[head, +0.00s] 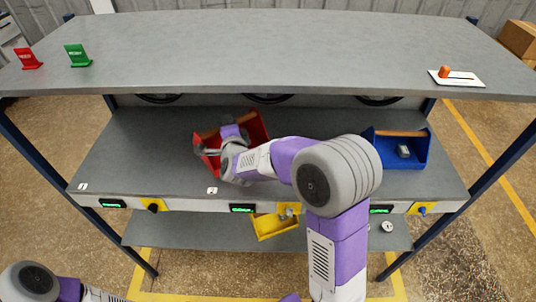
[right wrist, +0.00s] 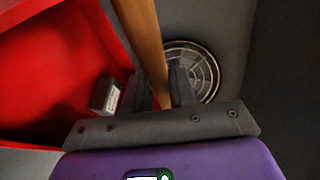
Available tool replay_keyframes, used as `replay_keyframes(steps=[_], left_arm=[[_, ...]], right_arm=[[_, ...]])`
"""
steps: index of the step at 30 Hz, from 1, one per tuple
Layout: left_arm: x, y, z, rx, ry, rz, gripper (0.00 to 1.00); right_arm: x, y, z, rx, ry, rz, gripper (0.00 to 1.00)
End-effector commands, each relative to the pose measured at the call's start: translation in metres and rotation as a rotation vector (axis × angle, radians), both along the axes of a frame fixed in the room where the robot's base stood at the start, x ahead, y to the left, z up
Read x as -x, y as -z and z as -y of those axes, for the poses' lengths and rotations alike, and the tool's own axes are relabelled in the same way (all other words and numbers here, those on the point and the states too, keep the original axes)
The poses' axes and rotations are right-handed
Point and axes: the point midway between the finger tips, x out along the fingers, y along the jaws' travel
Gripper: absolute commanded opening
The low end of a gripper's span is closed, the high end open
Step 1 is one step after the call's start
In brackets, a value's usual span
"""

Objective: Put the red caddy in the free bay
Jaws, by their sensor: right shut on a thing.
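The red caddy (head: 257,124) is over the middle part of the shelf, turned at an angle; my arm hides part of it. It fills the left of the right wrist view (right wrist: 50,65), with a small grey block (right wrist: 105,95) inside. My right gripper (head: 228,122) is shut on its wooden handle (right wrist: 148,45); the dark fingers (right wrist: 172,100) close around it. I cannot tell if the caddy touches the shelf. The left bay (head: 130,150) is bare. A blue caddy (head: 418,150) stands in the right bay. My left gripper is out of view.
A yellow caddy (head: 272,226) is on the lower shelf (head: 180,234). The top shelf (head: 270,50) overhangs the bays and carries a red sign (head: 29,59), a green sign (head: 77,55) and a white plate with an orange knob (head: 455,76). Round fans line the back.

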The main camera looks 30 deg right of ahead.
Motion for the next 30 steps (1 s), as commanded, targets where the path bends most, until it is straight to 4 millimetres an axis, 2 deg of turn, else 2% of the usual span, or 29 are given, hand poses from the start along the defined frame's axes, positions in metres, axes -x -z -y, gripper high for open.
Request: replay_keyframes(steps=[8, 15, 21, 25, 30], left_arm=[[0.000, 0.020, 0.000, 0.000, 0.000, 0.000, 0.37], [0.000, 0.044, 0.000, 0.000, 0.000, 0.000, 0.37], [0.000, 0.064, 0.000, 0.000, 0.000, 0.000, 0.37], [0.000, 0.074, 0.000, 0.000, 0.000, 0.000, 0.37], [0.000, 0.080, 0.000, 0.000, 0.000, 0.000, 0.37]], right_arm=[[-0.018, -0.034, 0.042, -0.003, 0.259, 0.013, 0.00], [-0.016, -0.052, 0.088, -0.003, 0.599, 0.007, 0.00], [0.000, -0.049, 0.114, 0.000, 0.863, 0.003, 0.00], [0.009, -0.041, 0.121, 0.001, 0.978, 0.002, 0.00], [0.016, -0.031, 0.123, 0.002, 1.038, 0.001, 0.00]])
